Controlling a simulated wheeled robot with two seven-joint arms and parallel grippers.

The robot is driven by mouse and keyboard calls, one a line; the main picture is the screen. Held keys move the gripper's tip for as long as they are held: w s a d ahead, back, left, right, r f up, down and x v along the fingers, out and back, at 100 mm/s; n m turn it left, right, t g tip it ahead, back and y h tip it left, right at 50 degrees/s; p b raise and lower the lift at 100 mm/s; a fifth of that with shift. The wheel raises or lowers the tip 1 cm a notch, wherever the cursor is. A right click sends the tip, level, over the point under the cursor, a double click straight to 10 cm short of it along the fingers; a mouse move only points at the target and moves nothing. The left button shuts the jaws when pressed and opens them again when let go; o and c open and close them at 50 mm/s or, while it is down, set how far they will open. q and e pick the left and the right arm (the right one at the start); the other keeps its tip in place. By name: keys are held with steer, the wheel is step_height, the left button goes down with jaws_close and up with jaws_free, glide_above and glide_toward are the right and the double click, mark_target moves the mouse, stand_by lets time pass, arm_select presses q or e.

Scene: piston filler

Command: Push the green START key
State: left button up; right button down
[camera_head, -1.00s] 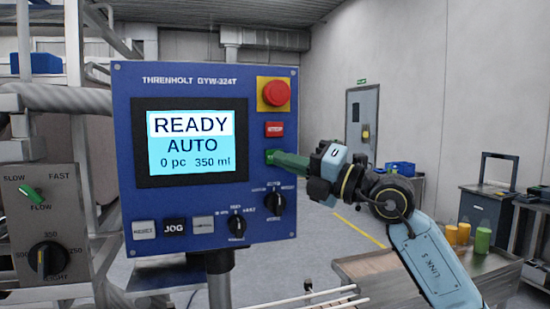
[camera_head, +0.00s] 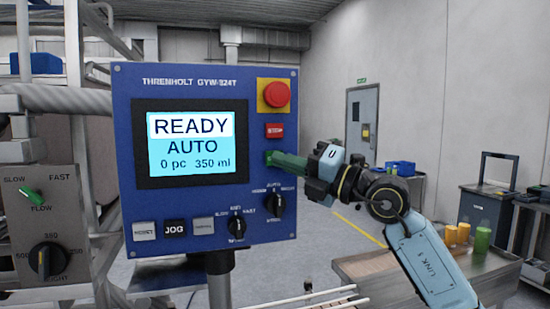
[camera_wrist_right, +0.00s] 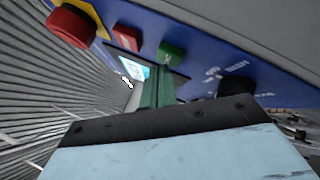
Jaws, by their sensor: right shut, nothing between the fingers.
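The blue control panel (camera_head: 190,225) faces me, with a screen (camera_head: 190,142) reading READY, AUTO, 0 pc, 350 ml. The green START key (camera_head: 268,157) sits below the red key at the panel's right side. My right gripper (camera_head: 276,159) is shut and empty. Its green fingers point left at the key, with the tips right at it and hiding part of it. In the right wrist view the green key (camera_wrist_right: 172,54) shows just beyond the finger ends (camera_wrist_right: 157,82). I cannot tell whether they touch. My left gripper is not in view.
A red emergency stop (camera_head: 276,94) on a yellow plate and a red key (camera_head: 274,130) are above the green key. A black selector knob (camera_head: 275,203) is close below the fingers. A bench (camera_head: 375,268) stands at the lower right.

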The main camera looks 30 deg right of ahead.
steer(key=shift+w+d, duration=0.1)
steer(key=shift+w, duration=0.3)
stand_by(0.6)
steer(key=shift+s, duration=0.1)
steer(key=shift+s+a, duration=0.2)
steer(key=shift+s, duration=0.5)
steer(key=shift+s, duration=0.1)
steer(key=s, duration=0.2)
steer(key=s+a, duration=0.1)
steer(key=s, duration=0.1)
steer(key=shift+s, duration=0.35)
steer(key=shift+a, duration=0.15)
stand_by(0.6)
